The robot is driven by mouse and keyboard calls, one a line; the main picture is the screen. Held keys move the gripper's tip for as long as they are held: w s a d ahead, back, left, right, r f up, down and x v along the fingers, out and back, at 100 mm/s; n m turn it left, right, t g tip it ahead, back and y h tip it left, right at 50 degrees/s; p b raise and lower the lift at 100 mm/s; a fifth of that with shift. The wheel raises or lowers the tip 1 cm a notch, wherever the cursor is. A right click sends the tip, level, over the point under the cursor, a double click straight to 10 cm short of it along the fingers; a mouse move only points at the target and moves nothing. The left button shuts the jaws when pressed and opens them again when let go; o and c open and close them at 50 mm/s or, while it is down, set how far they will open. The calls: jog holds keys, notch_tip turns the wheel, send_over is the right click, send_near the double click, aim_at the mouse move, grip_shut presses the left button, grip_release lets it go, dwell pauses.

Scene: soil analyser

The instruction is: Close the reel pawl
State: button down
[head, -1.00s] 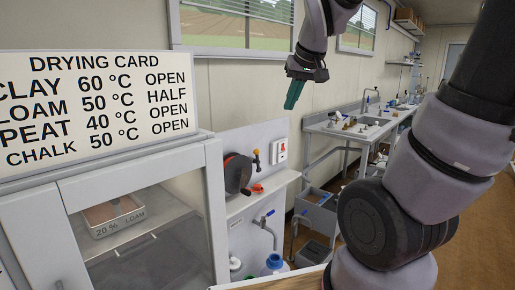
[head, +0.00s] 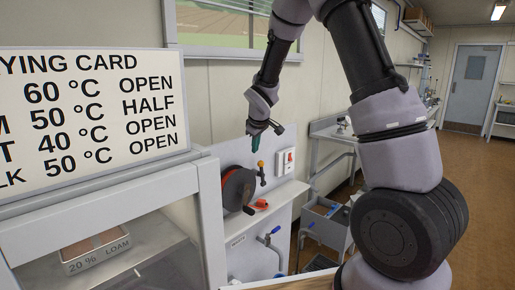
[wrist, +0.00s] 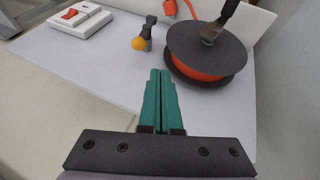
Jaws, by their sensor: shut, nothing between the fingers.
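The reel (head: 237,188), with black flanges and an orange winding, is mounted on the grey upright panel. It also shows at the upper right of the wrist view (wrist: 200,68). Beside it is a small dark lever with a yellow-orange knob (head: 261,164), which looks like the pawl; it shows in the wrist view too (wrist: 140,42). The lever appears apart from the reel's rim. My gripper (head: 255,148) has green fingers, pressed together and empty. In the wrist view the fingertips (wrist: 160,72) point toward the panel, between lever and reel; contact cannot be told.
A white switch box with a red rocker (head: 286,160) is right of the lever. An orange fitting (head: 260,204) lies below, and a blue-handled tap (head: 273,233) lower still. The drying cabinet (head: 110,205) with its card (head: 90,115) stands at the left.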

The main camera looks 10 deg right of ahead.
aim_at(261, 162)
jog(key=w+d+f, duration=0.2)
jog(key=w+f, duration=0.4)
jog(key=f, duration=0.2)
jog(key=shift+w+d, duration=0.25)
jog(key=shift+d, duration=0.05)
jog(key=shift+w+d+r+g+y, duration=0.2)
jog(key=shift+w+d+g+y, duration=0.1)
jog(key=shift+d+y, duration=0.2)
dwell(0.5)
jog(key=shift+w+d+r+m+g+y, duration=0.1)
jog(key=shift+w+d+m+g+y, duration=0.15)
jog(key=shift+d+m+g+y, duration=0.1)
jog(key=shift+w+d+m+g+y, duration=0.25)
jog(key=shift+w+d+g+y, duration=0.45)
jog(key=shift+d+y, duration=0.25)
jog(key=shift+w+d+m+g+y, duration=0.2)
jog(key=shift+w+d+g+y, duration=0.35)
jog(key=shift+w+d+y, duration=0.35)
jog(key=shift+s+d, duration=0.1)
jog(key=shift+s, duration=0.05)
